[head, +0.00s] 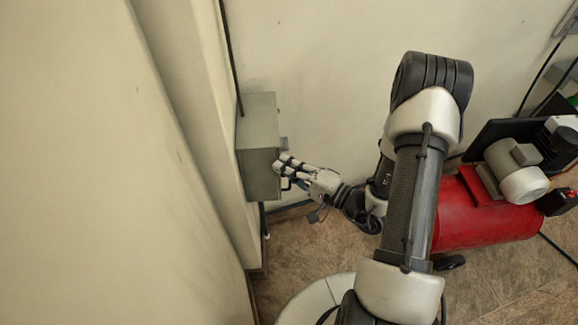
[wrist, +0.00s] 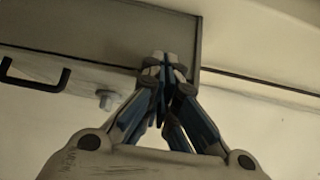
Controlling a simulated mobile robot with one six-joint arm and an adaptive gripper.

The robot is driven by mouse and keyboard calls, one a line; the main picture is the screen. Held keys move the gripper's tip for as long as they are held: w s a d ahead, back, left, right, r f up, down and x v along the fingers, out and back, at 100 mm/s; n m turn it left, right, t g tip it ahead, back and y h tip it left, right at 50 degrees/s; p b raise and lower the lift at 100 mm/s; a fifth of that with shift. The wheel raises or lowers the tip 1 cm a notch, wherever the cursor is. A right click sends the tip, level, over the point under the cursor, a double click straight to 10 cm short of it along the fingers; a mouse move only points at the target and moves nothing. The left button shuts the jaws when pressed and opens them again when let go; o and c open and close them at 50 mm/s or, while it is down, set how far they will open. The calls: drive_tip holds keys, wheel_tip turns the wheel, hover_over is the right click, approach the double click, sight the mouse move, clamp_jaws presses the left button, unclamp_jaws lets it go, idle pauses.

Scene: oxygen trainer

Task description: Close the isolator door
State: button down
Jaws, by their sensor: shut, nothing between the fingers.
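The isolator is a grey box (head: 257,122) fixed to the wall, left of centre in the head view. In the wrist view its grey panel (wrist: 90,32) fills the upper left. I cannot tell clearly from these views how far its door stands open. My gripper (head: 279,161) is at the box's right side; in the wrist view its fingers (wrist: 165,62) are together and empty. The fingertips overlap the panel's lower right corner; whether they touch it is unclear. A black handle (wrist: 36,84) and a small grey knob (wrist: 107,98) show below the panel.
A red compressor tank (head: 485,222) with a grey motor (head: 512,165) stands on the tiled floor at the right. A pale wall (head: 90,170) runs close along the left of the box.

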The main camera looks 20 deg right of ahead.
drive_tip(key=v, duration=1.2)
